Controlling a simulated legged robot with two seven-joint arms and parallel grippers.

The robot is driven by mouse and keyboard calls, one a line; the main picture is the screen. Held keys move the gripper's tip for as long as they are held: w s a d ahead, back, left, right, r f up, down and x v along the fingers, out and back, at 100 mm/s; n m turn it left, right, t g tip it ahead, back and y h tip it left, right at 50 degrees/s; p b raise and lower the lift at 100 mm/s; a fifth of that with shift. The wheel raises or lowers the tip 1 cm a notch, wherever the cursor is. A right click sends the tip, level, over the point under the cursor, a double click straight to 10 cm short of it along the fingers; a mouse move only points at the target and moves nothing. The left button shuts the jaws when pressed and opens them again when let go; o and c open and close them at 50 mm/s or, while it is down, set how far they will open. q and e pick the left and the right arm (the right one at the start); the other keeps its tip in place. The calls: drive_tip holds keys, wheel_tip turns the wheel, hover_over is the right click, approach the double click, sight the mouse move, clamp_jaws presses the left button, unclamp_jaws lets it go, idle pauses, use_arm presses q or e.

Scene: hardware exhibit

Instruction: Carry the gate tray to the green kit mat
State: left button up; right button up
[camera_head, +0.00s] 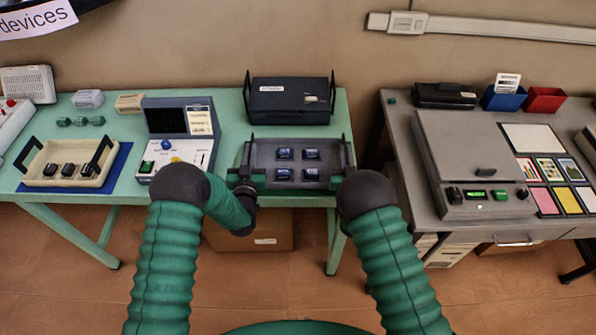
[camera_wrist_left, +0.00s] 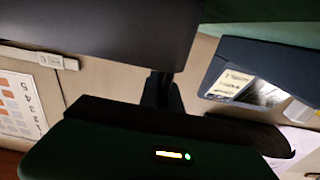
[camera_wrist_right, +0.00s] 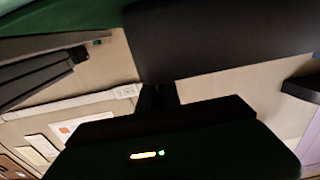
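The grey tray (camera_head: 262,153), which I take to be the gate tray, holds several blue blocks and has an upright black handle at each end. It is near the front edge of the green table. My left gripper (camera_head: 243,190) is at its left handle; my right gripper is at the right end, mostly hidden behind my arm. Each wrist view shows a dark panel close up, with a narrow black post below it: left (camera_wrist_left: 163,92), right (camera_wrist_right: 158,98). Finger gaps are hidden. Dark green shows along the tray's front; I cannot tell whether it is a mat.
A black case (camera_head: 290,98) stands just behind the tray. A control panel unit (camera_head: 180,150) is close on the left. A cream tray (camera_head: 50,180) is on a blue mat (camera_head: 122,160) further left. A gap separates the grey table (camera_head: 400,130) on the right.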

use_arm(q)
drive_tip(key=o, duration=0.4)
drive_tip(key=shift+r, duration=0.15)
use_arm(e)
drive_tip(key=o, duration=0.4)
drive_tip(key=shift+r, duration=0.1)
use_arm(q)
drive_tip(key=shift+a, duration=0.15)
use_arm(e)
drive_tip(key=shift+a, duration=0.1)
drive_tip(key=shift+s, duration=0.3)
use_arm(q)
drive_tip(key=s, duration=1.2)
use_arm(e)
drive_tip(key=s, duration=1.1)
drive_tip(key=shift+s, duration=0.2)
